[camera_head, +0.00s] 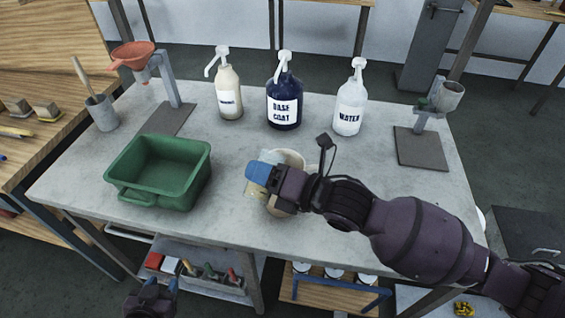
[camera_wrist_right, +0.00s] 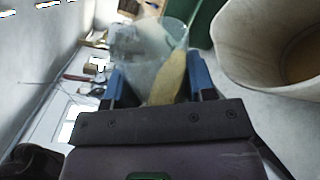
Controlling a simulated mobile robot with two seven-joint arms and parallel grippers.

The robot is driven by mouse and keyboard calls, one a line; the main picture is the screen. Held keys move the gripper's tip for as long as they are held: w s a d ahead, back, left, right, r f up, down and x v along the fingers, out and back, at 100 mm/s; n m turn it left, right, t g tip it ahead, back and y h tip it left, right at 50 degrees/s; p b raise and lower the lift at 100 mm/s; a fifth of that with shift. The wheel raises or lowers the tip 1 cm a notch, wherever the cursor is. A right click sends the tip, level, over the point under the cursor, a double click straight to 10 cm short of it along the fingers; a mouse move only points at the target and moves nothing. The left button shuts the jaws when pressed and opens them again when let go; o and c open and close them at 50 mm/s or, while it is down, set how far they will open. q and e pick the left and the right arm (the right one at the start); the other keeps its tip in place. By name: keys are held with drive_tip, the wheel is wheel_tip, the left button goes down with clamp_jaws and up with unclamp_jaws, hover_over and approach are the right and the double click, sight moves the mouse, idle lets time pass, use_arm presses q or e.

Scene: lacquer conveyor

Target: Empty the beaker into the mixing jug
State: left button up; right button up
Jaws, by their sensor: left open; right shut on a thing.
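My right gripper (camera_head: 262,178) is shut on the clear beaker (camera_head: 253,188), mostly hidden by the blue fingers in the head view. In the right wrist view the beaker (camera_wrist_right: 146,48) sits between the fingers (camera_wrist_right: 152,85), with yellowish liquid slanting along its right side, so it looks tilted. The cream mixing jug (camera_head: 292,157) stands on the table, partly hidden behind my right gripper. In the wrist view the jug (camera_wrist_right: 240,50) is close beside the beaker, with tan contents at its bottom. I cannot see any liquid falling. My left gripper (camera_head: 150,290) is open, low at the bottom edge.
A green tub (camera_head: 160,170) stands on the grey table (camera_head: 225,215) left of the jug. Pump bottles (camera_head: 285,98) stand behind it. A funnel stand (camera_head: 170,85) is at the back left, another stand (camera_head: 425,130) at the right. The table's front middle is clear.

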use_arm(q)
drive_tip(key=shift+w+r, duration=0.15)
drive_tip(key=shift+w, duration=0.1)
use_arm(e)
drive_tip(key=shift+r, duration=0.1)
use_arm(q)
drive_tip(key=shift+r, duration=0.25)
use_arm(e)
drive_tip(key=shift+r+m, duration=0.15)
drive_tip(key=shift+m, duration=0.35)
use_arm(q)
drive_tip(key=shift+s+f, duration=0.2)
drive_tip(key=shift+f, duration=0.1)
use_arm(e)
drive_tip(key=shift+m, duration=0.4)
drive_tip(key=shift+f+m, duration=0.3)
use_arm(q)
drive_tip(key=shift+w, duration=0.25)
use_arm(e)
drive_tip(key=shift+w, duration=0.1)
drive_tip(key=shift+w+d+m+g, duration=0.1)
drive_tip(key=shift+w+m+g, duration=0.05)
drive_tip(key=shift+m+g, duration=0.15)
use_arm(q)
drive_tip(key=shift+s, duration=0.25)
use_arm(e)
drive_tip(key=shift+w+d+r+m, duration=0.15)
drive_tip(key=shift+w+r+m, duration=0.05)
drive_tip(key=shift+w+m, duration=0.1)
